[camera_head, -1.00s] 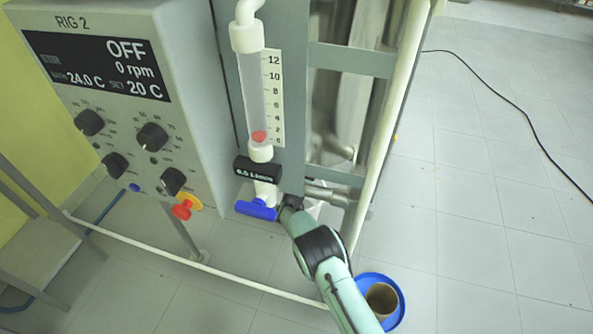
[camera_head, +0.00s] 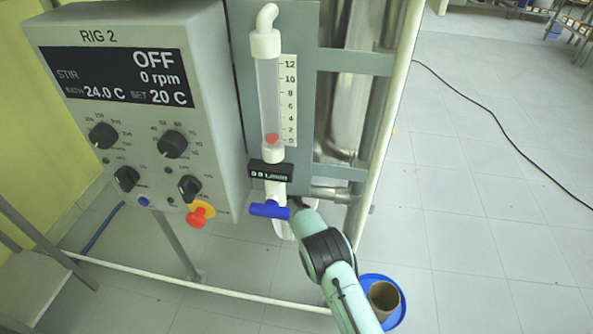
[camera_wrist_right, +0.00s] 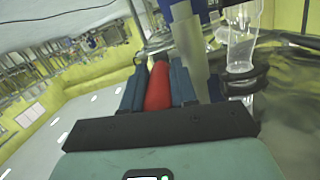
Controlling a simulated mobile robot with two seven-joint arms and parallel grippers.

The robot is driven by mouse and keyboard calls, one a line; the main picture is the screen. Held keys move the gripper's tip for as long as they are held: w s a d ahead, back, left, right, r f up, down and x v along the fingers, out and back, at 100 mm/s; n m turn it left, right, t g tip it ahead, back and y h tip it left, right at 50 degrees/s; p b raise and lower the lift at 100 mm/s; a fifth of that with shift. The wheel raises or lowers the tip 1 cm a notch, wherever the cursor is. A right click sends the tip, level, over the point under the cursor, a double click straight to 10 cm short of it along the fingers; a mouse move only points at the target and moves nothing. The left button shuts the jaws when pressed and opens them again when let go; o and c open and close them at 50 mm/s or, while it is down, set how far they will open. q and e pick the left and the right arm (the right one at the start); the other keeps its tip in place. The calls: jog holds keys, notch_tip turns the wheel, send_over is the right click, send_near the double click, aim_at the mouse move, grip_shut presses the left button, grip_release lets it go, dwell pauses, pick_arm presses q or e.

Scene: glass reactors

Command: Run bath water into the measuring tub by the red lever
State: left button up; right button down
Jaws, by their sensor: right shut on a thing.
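In the right wrist view my right gripper (camera_wrist_right: 158,82) is shut on the red lever (camera_wrist_right: 158,92), with one finger on each side of it. In the head view my right arm reaches up from the bottom to the pipework under the flow tube, and its gripper (camera_head: 296,205) is mostly hidden beside the blue handle. The red lever cannot be made out there. A blue round tub (camera_head: 401,300) stands on the floor at the lower right, with a tan cylinder (camera_head: 384,294) in it. I cannot tell whether it is the measuring tub. My left gripper is not in view.
The blue valve handle (camera_head: 269,210) sits just left of my right gripper. Above it are a small black readout (camera_head: 270,171) and a clear flow tube (camera_head: 267,100). The RIG 2 control panel (camera_head: 135,125) shows OFF. A black cable (camera_head: 480,110) lies on open floor.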

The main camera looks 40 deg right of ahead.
jog(key=shift+r, duration=0.15)
jog(key=c, duration=0.9)
grip_release()
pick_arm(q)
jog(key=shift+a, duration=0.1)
